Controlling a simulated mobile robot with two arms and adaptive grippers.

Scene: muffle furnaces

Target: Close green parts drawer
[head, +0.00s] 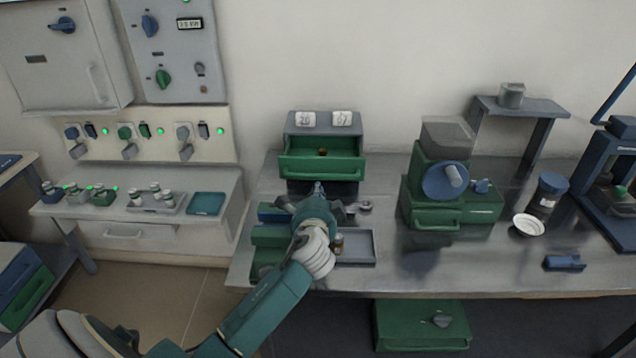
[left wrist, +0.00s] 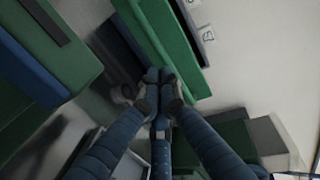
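The green parts drawer (head: 345,167) stands pulled out of a small grey cabinet (head: 322,125) with two white labels, at the back of the metal table. A small brown item (head: 323,152) lies in it. My left gripper (head: 318,188) is just in front of the drawer's front, low and near its middle. In the left wrist view the fingertips (left wrist: 160,76) are together with nothing visible between them, close to the green drawer front (left wrist: 165,40). I cannot tell whether they touch it. My right gripper is not in view.
A grey tray (head: 362,248) and green blocks (head: 268,236) lie beside my left forearm. A green machine with a blue dial (head: 446,181) stands to the right, with a white dish (head: 528,226) beyond it. The table between drawer and machine is clear.

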